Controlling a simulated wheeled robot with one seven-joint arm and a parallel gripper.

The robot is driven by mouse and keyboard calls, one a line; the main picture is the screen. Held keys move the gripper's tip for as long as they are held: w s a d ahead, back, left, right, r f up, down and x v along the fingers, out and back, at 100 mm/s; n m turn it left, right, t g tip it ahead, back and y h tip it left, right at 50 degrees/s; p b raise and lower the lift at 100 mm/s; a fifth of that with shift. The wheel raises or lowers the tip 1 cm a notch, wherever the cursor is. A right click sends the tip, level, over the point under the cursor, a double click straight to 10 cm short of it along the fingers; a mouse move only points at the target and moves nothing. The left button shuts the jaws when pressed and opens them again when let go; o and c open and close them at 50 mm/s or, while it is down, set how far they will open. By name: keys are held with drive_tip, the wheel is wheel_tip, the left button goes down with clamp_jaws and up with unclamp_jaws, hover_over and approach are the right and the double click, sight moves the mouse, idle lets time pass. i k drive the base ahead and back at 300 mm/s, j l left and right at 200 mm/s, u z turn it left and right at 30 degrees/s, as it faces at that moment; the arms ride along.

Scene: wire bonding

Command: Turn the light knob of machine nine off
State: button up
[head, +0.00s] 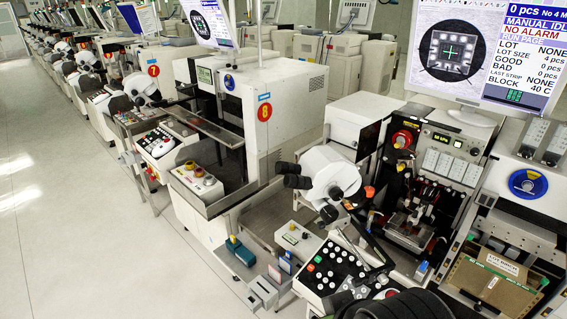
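The nearest machine with a full front panel (445,150), right of the machine labelled 8, shows no number that I can read. Its upper front has a red round knob or button (402,139), a small green display (441,138) and a row of pale square switches (452,166). I cannot tell which control is the light knob or how it is set. A black control board (340,268) with several buttons sits at its lower left. My gripper is not recognisable in view.
A white microscope head (330,172) juts out before the panel. A monitor (490,50) hangs above. Dark rounded shapes fill the bottom edge. The floor (60,220) at left is clear.

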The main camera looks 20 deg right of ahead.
sight(382, 278)
drive_tip(key=z, duration=1.25)
